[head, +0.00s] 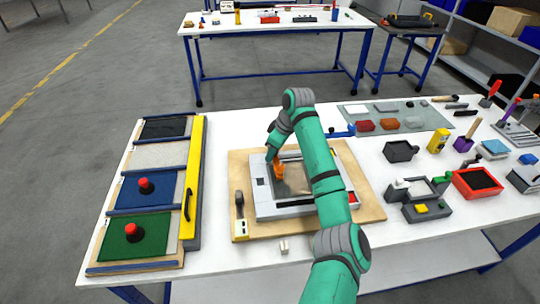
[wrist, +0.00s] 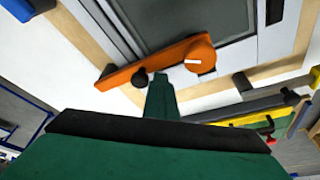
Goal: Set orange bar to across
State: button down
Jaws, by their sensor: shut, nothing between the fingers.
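The orange bar (wrist: 125,76) lies slanted at the edge of a grey-framed panel, its round end with a white mark at the right in the wrist view. In the head view the orange bar (head: 279,171) shows small near the panel's upper left corner, partly hidden by my arm. My gripper (wrist: 160,78) is shut and empty, its narrow tip close beside the bar's middle; I cannot tell whether they touch. It also shows in the head view (head: 271,155), at the bar's far end. A black knob (wrist: 139,77) sits by the bar, just left of my tip.
The framed panel (head: 265,209) sits on a wooden board (head: 374,211) on the white table. A box with a yellow bar (head: 193,170) and red-knobbed lids stands at the left. Small containers, a red tray (head: 459,190) and a yellow bottle (head: 437,141) stand at the right.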

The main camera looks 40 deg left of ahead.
jog(key=shift+w+d, duration=0.3)
jog(key=shift+s, duration=0.1)
jog(key=shift+s+a+f, duration=0.1)
jog(key=shift+s+a, duration=0.2)
jog(key=shift+a, duration=0.15)
jog(key=shift+s+a, duration=0.15)
jog(key=shift+s, duration=0.2)
jog(key=shift+s+a, duration=0.5)
jog(key=shift+s, duration=0.1)
jog(key=shift+s+a+r, duration=0.1)
jog(key=shift+a+r, duration=0.05)
jog(key=shift+r, duration=0.8)
jog(key=w+a+v, duration=0.1)
jog(key=v, duration=0.7)
